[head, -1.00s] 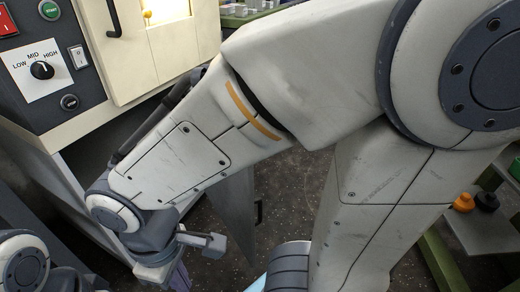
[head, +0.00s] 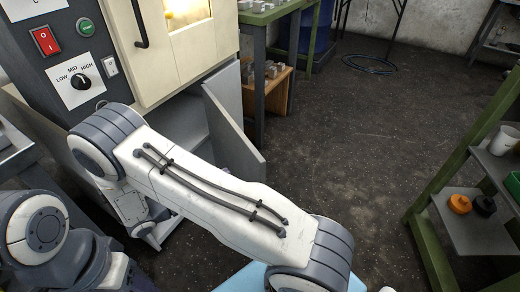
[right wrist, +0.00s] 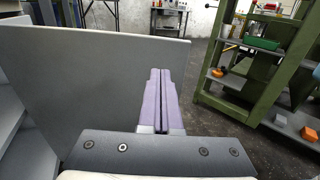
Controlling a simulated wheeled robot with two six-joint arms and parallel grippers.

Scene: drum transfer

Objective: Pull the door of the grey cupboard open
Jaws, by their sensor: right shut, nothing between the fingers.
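The grey cupboard (head: 180,125) is under the cream machine. Its grey door (head: 235,125) stands wide open, swung out to the right, and the inside shows behind my arm. In the right wrist view the door (right wrist: 85,85) is a large flat panel, with shelves of the cupboard's inside at the far left. My right gripper (right wrist: 160,100) has its purple fingers shut together and empty, in front of the door's inner face near its free edge. Whether they touch it I cannot tell. In the head view my right arm hides most of that gripper. My left gripper is out of view.
A control panel (head: 75,65) with knob and buttons is above left of the cupboard. A green table (head: 270,15) and a wooden crate (head: 270,85) stand behind the door. A green rack (head: 465,210) is at right. The floor between is clear.

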